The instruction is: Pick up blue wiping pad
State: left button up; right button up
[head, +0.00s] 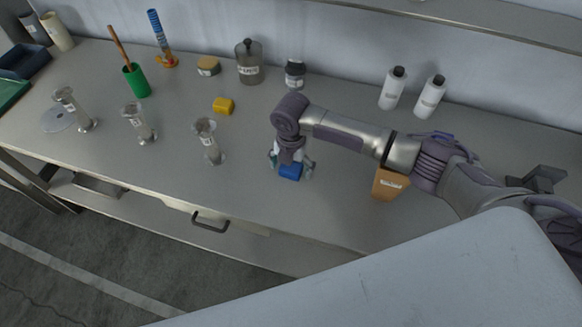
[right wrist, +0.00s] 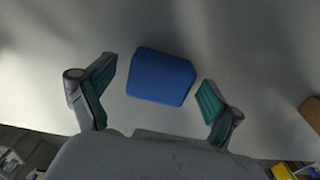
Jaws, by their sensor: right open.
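The blue wiping pad (head: 290,171) lies on the bench top near its front edge in the head view, partly covered by my right gripper (head: 291,165). In the right wrist view the pad (right wrist: 161,76) shows as a rounded blue block between the two teal fingertips. My right gripper (right wrist: 157,88) is open, pointing down, with a gap on each side of the pad. The wrist view does not show clearly how high the fingertips are above the bench. My left gripper is not in view.
A brown box (head: 389,184) stands right of my right gripper. Metal cylinders (head: 208,141) stand to the left, a yellow block (head: 223,105) behind them. White bottles (head: 392,88), a grey jar (head: 248,62) and a green cup (head: 136,80) stand farther back. A drawer handle (head: 210,222) is below the front edge.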

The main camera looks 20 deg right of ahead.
jog(key=c, duration=1)
jog(key=shift+c, duration=0.2)
jog(key=shift+r, duration=0.5)
notch_tip(320, 180, up, 3)
jog(key=shift+w+f+b, duration=0.1)
jog(key=shift+f+b, duration=0.05)
jog(key=shift+b, duration=0.65)
jog(key=s+r+b, duration=0.1)
jog(key=s+r, duration=0.6)
jog(key=s, duration=0.5)
jog(key=shift+d+r+b, duration=0.15)
jog(key=shift+r+b, duration=0.05)
jog(key=shift+b, duration=0.2)
